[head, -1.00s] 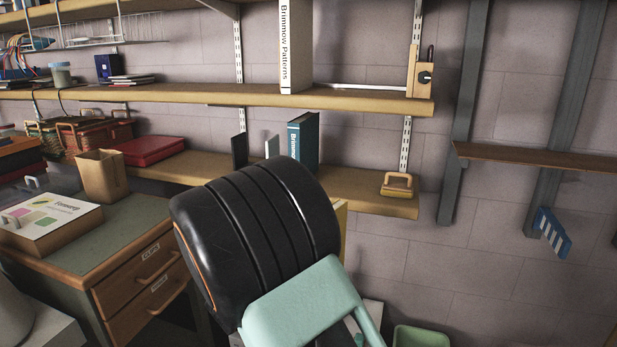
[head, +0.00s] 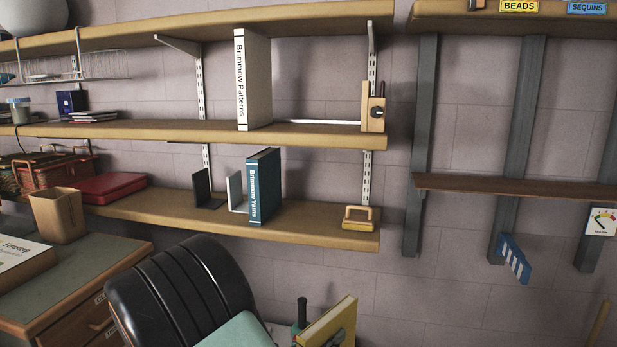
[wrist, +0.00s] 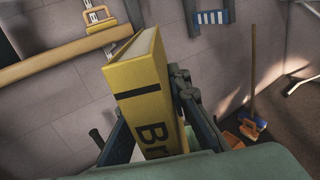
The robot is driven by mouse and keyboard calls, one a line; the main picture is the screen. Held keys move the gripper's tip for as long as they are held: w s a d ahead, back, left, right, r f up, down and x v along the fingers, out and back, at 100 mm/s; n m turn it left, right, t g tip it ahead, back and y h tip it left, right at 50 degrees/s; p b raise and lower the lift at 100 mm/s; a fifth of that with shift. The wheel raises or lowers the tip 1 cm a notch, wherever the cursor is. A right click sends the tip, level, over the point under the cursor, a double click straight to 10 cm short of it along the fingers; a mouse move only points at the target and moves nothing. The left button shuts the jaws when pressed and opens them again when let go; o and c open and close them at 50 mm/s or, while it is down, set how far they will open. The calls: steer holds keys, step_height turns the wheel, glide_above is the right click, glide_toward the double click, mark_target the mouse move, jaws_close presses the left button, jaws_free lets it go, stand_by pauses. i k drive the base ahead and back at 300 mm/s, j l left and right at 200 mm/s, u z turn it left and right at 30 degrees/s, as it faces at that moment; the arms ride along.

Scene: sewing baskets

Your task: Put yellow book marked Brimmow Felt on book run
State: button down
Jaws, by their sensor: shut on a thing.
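The yellow book (head: 322,325) is at the bottom of the head view, tilted. In the wrist view the yellow book (wrist: 142,92) shows its spine with black letters starting "Br"; the rest is hidden. My gripper (wrist: 155,115) is shut on it, one finger on each side. The book is in the air, below and in front of the lower wooden shelf (head: 310,228). On that shelf a teal book marked Brimmow Yarns (head: 263,188) stands upright beside a pale bookend (head: 236,190) and a dark bookend (head: 202,188). The shelf to its right is bare up to a yellow-handled block (head: 360,218).
The upper shelf (head: 320,134) holds the white Brimmow Patterns book (head: 254,80) and a wooden block with a knob (head: 374,107). A red case (head: 105,188) lies at left on the lower shelf. A desk (head: 110,255) stands at lower left. A blue striped item (head: 513,258) hangs at right.

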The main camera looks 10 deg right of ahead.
mark_target(312, 127)
steer(key=l+u, duration=0.2)
steer(key=l, duration=0.65)
steer(key=l+u, duration=0.25)
steer(key=l, duration=0.6)
